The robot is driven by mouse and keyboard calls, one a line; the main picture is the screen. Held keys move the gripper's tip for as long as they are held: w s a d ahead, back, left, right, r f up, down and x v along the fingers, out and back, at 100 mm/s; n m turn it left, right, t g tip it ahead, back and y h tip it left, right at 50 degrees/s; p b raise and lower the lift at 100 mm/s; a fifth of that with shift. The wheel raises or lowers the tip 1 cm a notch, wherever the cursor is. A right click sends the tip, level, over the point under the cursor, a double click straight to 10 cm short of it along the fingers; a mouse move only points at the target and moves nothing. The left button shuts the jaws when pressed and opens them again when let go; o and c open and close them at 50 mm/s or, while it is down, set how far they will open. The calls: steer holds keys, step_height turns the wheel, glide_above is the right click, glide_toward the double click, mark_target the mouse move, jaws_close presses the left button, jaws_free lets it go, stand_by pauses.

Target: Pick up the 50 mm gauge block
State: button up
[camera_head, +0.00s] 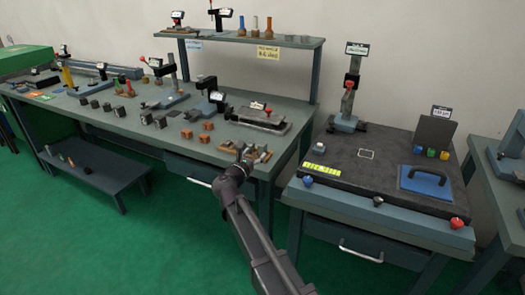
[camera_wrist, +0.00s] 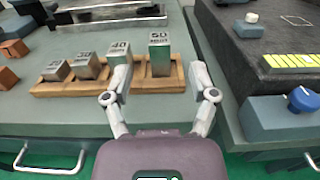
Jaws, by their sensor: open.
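The 50 mm gauge block (camera_wrist: 160,52), marked 50, stands upright at the right end of a wooden rack (camera_wrist: 70,89) in the wrist view. It is the tallest block there, with a greenish-grey front. Several shorter blocks, one marked 40 (camera_wrist: 119,54), stand to its left. My gripper (camera_wrist: 160,72) is open and empty, its two fingers spread left and right in front of the block. The left fingertip overlaps the 40 block in the picture; contact cannot be told. In the head view my gripper (camera_head: 243,163) is at the bench's front right edge.
The rack is on the bench (camera_head: 205,160), with copper-coloured blocks (camera_head: 207,126) and a vise-like fixture (camera_head: 262,118) nearby. A gap separates this bench from a dark surface plate (camera_head: 375,170) on the right, where a blue knob (camera_wrist: 301,99) stands at the near edge.

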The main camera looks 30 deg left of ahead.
mark_target(261, 146)
steer(key=shift+w, duration=0.65)
steer(key=shift+w+r, duration=0.2)
steer(key=shift+w, duration=2.4)
jaws_close()
